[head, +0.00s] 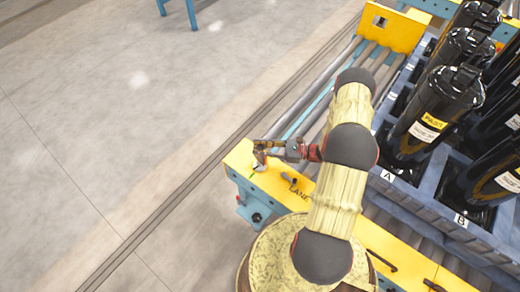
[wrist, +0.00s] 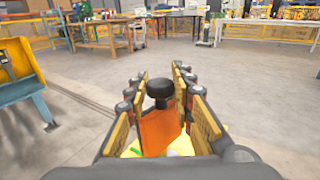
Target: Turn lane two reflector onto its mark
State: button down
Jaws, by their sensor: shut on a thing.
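The reflector shows in the wrist view as an orange plate (wrist: 158,131) with a round black knob (wrist: 160,90) at its far end. My gripper (wrist: 161,82) has its two yellow-padded fingers on either side of it, shut on it. In the head view my gripper (head: 267,145) is low over the left end of the yellow lane plate (head: 236,160). The reflector is too small there to make out its angle. The mark is not clearly seen; small green and white patches show below the plate in the wrist view.
A dark handle (head: 290,182) stands by the "LANE" lettering, right of my gripper. A blue crate (head: 419,195) with black compressors (head: 433,110) sits on the rollers at right. A yellow end plate (head: 394,30) stands at the far end. Open floor (head: 120,130) lies left.

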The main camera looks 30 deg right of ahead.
jog(key=shift+n+g+y+b, duration=0.65)
jog(key=shift+n+g+y, duration=0.45)
jog(key=shift+g, duration=0.5)
jog(key=shift+n+g, duration=0.3)
jog(key=c, duration=1.6)
grip_release()
jog(key=shift+o, duration=0.2)
jog(key=shift+d, duration=0.1)
jog(key=v, duration=0.7)
jog(key=shift+d, duration=0.2)
jog(key=shift+f, duration=0.1)
